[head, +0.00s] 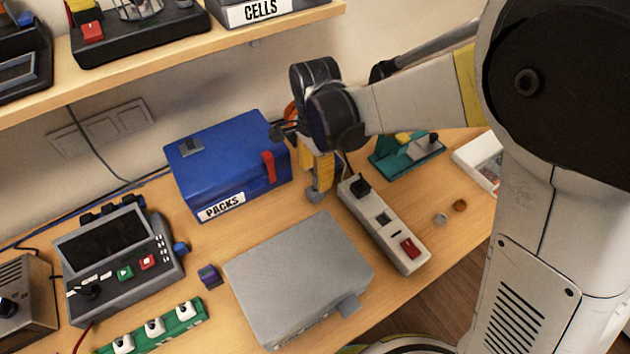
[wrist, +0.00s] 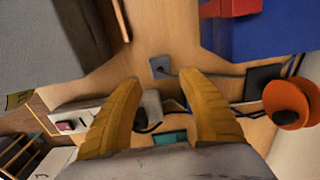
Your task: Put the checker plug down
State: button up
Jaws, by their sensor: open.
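My gripper (head: 319,188) is in front of the right end of the blue PACKS box, pointing down at the table. In the wrist view its two yellow fingers (wrist: 168,82) are spread apart with nothing between them. A small grey plug (wrist: 160,67), seemingly the checker plug, lies on the wooden table just beyond the fingertips. A dark cable runs from it to the right. It also shows in the head view (head: 315,196), right below the fingers, partly hidden by them.
The blue PACKS box (head: 225,166) stands close on the left. A white power strip (head: 385,223) with a red switch lies close on the right. A grey box (head: 298,275) stands in front. The checker-like device (head: 118,262) with a dark screen is at the left.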

aim_at(315, 190)
jog(key=s+d+r+n+t+p, duration=0.1)
jog(key=s+d+r+n+t, duration=0.25)
jog(key=d+r, duration=0.85)
jog(key=s+d+r+n+t, duration=0.3)
jog(key=s+d+n, duration=0.4)
jog(key=d, duration=0.4)
jog(key=shift+s+r+t, duration=0.15)
jog(key=shift+s+t, duration=0.2)
jog(key=shift+s, duration=0.2)
